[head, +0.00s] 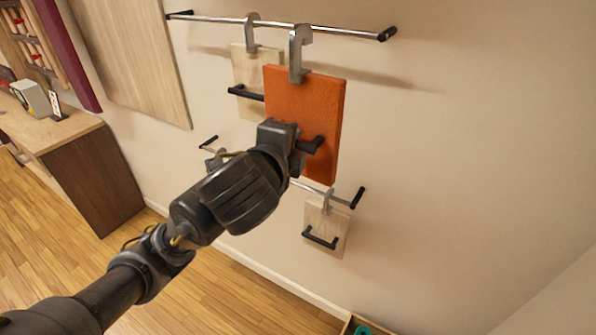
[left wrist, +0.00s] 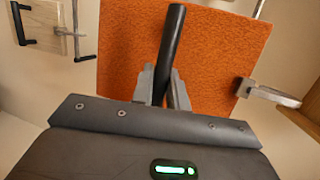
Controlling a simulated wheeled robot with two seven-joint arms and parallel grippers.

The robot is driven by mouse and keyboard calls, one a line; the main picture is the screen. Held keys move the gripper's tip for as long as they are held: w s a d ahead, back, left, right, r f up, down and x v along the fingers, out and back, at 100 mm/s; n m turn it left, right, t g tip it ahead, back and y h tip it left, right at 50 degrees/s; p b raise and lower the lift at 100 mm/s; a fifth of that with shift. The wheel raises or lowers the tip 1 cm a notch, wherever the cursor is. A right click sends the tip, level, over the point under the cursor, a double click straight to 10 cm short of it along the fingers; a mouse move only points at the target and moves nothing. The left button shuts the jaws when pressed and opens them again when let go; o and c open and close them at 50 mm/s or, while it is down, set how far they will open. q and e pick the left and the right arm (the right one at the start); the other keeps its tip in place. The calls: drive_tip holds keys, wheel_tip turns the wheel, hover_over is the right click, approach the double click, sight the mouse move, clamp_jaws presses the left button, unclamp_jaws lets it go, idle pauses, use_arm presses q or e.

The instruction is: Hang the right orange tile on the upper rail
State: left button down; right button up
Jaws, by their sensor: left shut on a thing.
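The orange tile (head: 324,95) hangs upright in front of the wall at the upper rail (head: 345,32). Its grey hook (head: 297,62) rises from its top edge, and the hook's bend overlaps the rail in the head view; I cannot tell whether it rests on the rail. My left gripper (head: 301,146) is shut on the tile's black handle. In the left wrist view the fingers (left wrist: 166,90) pinch the handle (left wrist: 173,40) against the orange face (left wrist: 225,50). The hook (left wrist: 272,96) also shows there. My right gripper is in neither view.
A pale wooden tile (head: 247,68) hangs on the upper rail, left of and partly behind the orange tile. A lower rail (head: 340,200) carries a smaller wooden tile (head: 325,230). A wooden cabinet (head: 85,165) stands at left. The wall right of the rails is clear.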

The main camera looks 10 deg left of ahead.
sight(301, 121)
use_arm(q)
drive_tip(key=shift+a+r+n+y, duration=0.2)
drive_tip(key=shift+a+r+y, duration=0.05)
drive_tip(key=shift+r, duration=0.25)
drive_tip(key=shift+a+r+n+y, duration=0.2)
drive_tip(key=shift+r+y, duration=0.05)
drive_tip(key=shift+r, duration=0.25)
drive_tip(key=shift+w+d+b, duration=0.35)
drive_tip(key=shift+w+d, duration=0.05)
drive_tip(key=shift+w, duration=0.5)
drive_tip(key=shift+w+d+b, duration=0.35)
drive_tip(key=shift+w+b, duration=0.05)
drive_tip(key=shift+w, duration=0.5)
drive_tip(key=shift+w+d+b, duration=0.35)
drive_tip(key=shift+w+d, duration=0.05)
drive_tip(key=shift+w, duration=0.5)
drive_tip(key=w+d+f+b, duration=0.2)
drive_tip(key=w+d+b, duration=0.1)
drive_tip(key=w, duration=0.6)
drive_tip(key=shift+w+d+f+b, duration=0.2)
drive_tip(key=shift+d+f+b, duration=0.2)
drive_tip(key=shift+b, duration=0.3)
drive_tip(key=c, duration=1.3)
unclamp_jaws()
